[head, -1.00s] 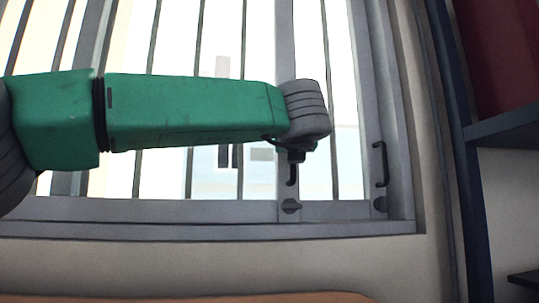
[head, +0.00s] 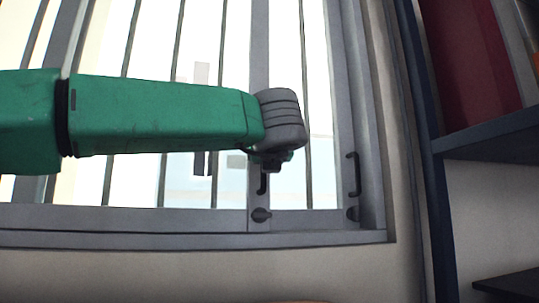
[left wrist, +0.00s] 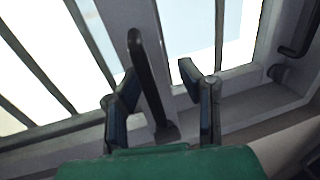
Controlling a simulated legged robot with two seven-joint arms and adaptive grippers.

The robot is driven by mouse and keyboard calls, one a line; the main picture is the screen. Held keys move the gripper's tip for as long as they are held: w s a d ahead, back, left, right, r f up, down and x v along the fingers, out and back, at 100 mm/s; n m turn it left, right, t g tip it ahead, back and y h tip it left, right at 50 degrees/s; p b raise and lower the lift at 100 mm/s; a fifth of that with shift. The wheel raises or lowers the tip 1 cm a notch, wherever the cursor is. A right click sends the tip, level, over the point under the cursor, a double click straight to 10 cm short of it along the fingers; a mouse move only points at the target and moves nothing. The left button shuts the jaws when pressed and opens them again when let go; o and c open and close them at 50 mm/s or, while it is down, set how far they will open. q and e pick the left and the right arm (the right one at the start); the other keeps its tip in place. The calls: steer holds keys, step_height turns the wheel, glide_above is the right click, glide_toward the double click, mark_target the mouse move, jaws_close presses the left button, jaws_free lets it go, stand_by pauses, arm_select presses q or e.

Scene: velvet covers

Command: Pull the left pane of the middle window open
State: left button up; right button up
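The window's left pane has a grey frame (head: 259,60) with a dark upright handle (head: 264,184) near its lower right corner. The pane looks flush with the window frame. My left arm crosses the window, and its gripper (head: 271,163) is at the upper end of this handle, partly hidden by the wrist. In the left wrist view the handle (left wrist: 146,80) stands between the two spread fingers of my left gripper (left wrist: 157,73), closer to the left finger. The fingers are open; I cannot tell whether one touches the handle. My right gripper is not in view.
A second dark handle (head: 354,175) is to the right, also seen in the left wrist view (left wrist: 299,38). A shelf unit (head: 428,150) stands at the right. Vertical bars cross the glass.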

arm_select(q)
steer(key=s, duration=1.2)
steer(key=shift+d, duration=0.15)
steer(key=shift+w, duration=0.1)
